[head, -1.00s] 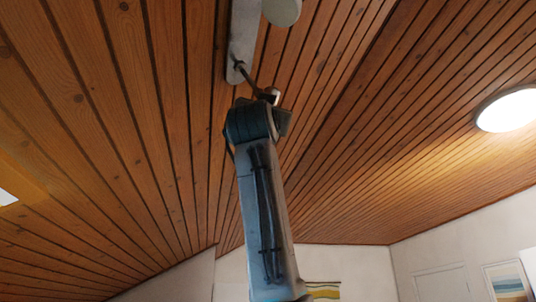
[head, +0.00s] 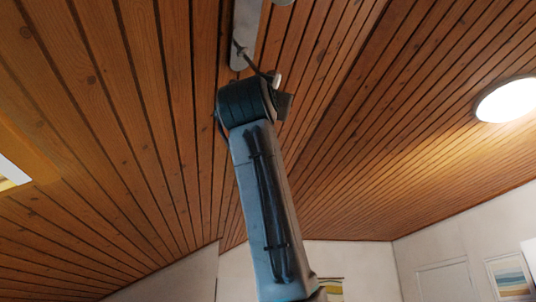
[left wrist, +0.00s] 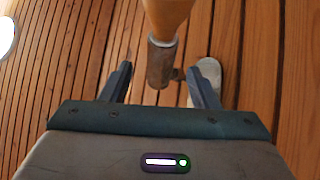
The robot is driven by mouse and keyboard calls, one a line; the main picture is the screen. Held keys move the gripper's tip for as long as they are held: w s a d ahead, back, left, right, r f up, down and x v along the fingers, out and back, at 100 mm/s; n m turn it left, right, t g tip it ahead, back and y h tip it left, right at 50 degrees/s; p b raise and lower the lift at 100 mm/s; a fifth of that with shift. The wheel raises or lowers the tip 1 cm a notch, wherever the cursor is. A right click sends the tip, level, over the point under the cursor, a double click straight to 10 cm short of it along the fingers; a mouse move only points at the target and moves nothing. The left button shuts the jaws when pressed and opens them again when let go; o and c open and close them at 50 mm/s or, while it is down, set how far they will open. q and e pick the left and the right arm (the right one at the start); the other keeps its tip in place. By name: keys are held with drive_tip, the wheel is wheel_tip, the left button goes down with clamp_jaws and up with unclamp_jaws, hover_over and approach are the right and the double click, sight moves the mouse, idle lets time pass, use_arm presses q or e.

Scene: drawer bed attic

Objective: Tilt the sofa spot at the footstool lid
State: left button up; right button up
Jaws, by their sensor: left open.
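In the left wrist view, the two dark fingers of my left gripper (left wrist: 159,70) are apart. A spot lamp with a tan upper part and a grey metal cylinder (left wrist: 162,62) appears between and beyond them; I cannot tell whether they touch it. In the head view, the raised arm covers the fingers. A grey mounting bar (head: 247,35) is on the ceiling just above the arm's end, and a thin dark rod runs from it towards my wrist. A pale round piece (head: 283,2) is cut by the top edge. The footstool lid and my right gripper are out of view.
The sloping wood-plank ceiling (head: 390,120) is close around the arm. A lit round ceiling lamp (head: 506,100) is at the right, and a skylight frame (head: 25,160) at the left edge. Pale walls and a framed picture (head: 510,278) are low at the right.

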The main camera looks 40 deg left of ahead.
use_arm(q)
drive_tip(key=b+v, duration=0.1)
drive_tip(key=v, duration=0.2)
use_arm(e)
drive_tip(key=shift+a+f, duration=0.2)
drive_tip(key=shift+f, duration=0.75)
use_arm(q)
drive_tip(key=shift+w, duration=0.1)
